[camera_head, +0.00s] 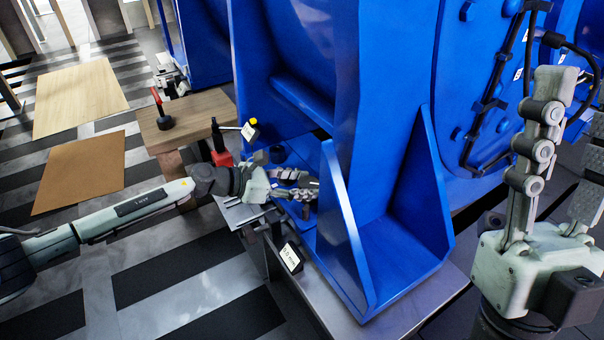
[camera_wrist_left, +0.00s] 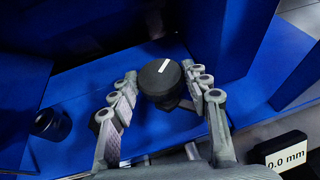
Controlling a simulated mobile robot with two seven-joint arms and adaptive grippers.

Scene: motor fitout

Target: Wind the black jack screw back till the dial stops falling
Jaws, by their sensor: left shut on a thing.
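The black jack screw (camera_wrist_left: 162,78) shows in the left wrist view as a round black knob with a white mark on its top, low against the blue motor foot. My left gripper (camera_wrist_left: 160,88) has its fingers on both sides of the knob and is shut on it. In the head view my left gripper (camera_head: 306,187) reaches in beside the blue foot, and its fingers largely hide the knob. The dial readout (camera_wrist_left: 286,151) reads 0.0 mm; it also stands at the plinth edge in the head view (camera_head: 291,257). My right gripper (camera_head: 562,165) is raised at the right, open and empty.
The blue motor (camera_head: 300,50) and its ribbed foot (camera_head: 385,240) rise close to my left gripper. Another black round part (camera_wrist_left: 52,124) is at left in the wrist view. A wooden bench (camera_head: 190,115) holds a red-handled tool (camera_head: 160,108). Striped floor at left is mostly clear.

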